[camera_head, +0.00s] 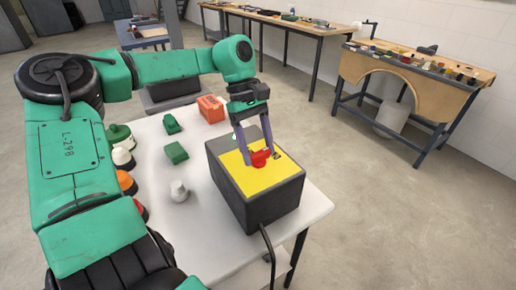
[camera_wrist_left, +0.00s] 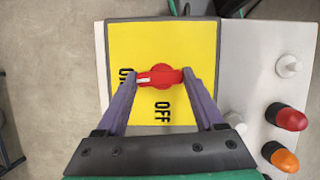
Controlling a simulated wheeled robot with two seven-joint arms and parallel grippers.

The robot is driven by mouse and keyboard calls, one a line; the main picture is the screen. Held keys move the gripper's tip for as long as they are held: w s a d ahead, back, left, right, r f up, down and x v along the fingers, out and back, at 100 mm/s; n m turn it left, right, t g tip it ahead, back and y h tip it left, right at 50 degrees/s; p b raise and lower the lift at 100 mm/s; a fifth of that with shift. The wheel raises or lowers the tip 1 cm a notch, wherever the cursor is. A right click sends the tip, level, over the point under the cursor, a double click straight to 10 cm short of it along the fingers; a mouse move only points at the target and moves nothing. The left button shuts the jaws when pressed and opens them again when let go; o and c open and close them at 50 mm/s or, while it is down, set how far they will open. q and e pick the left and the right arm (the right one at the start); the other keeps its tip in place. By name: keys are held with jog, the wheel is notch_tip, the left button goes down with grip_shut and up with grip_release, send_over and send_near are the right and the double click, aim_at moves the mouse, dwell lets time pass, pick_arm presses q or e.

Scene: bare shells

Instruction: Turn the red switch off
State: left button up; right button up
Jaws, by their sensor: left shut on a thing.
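The red switch (camera_head: 261,158) is a rotary knob on the yellow face of a dark grey box (camera_head: 262,209). It also shows in the left wrist view (camera_wrist_left: 166,70), with its handle lying crosswise. The white mark on the handle is at its left end, next to the partly hidden ON label (camera_wrist_left: 126,76). The OFF label (camera_wrist_left: 162,112) is below the knob. My left gripper (camera_head: 259,155) reaches down to the box from above, its two fingers closed on opposite ends of the red handle. My right gripper is not in view.
The box stands on a white table (camera_head: 215,232), with a cable running off its front. Green blocks (camera_head: 174,153), an orange box (camera_head: 211,108), a light grey knob-like piece (camera_head: 179,191) and several coloured domes (camera_head: 122,157) lie to the left. Workbenches stand farther back.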

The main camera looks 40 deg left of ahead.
pick_arm(q)
jog(key=n+t+b, duration=0.2)
jog(key=n, duration=0.2)
jog(key=shift+n+b, duration=0.35)
jog(key=shift+n, duration=0.05)
jog(key=n+b, duration=0.1)
jog(key=n+t+b, duration=0.1)
jog(key=n+b, duration=0.1)
jog(key=shift+s+f+n, duration=0.15)
jog(key=shift+s+n, duration=0.05)
jog(key=shift+n, duration=0.1)
jog(key=n+t+y+b, duration=0.1)
jog(key=n+b, duration=0.1)
jog(key=shift+n, duration=0.4)
jog(key=n+t+y+b, duration=0.1)
jog(key=n, duration=0.2)
jog(key=shift+s+b, duration=0.15)
jog(key=shift+b, duration=0.25)
jog(key=shift+r+n+y+b, duration=0.2)
jog(key=shift+n+y, duration=0.1)
jog(key=shift+n, duration=0.6)
jog(key=shift+r+n+y+b, duration=0.1)
jog(key=shift+n+y+b, duration=0.15)
jog(key=shift+n, duration=0.65)
jog(key=shift+d, duration=0.1)
jog(key=shift+o, duration=0.2)
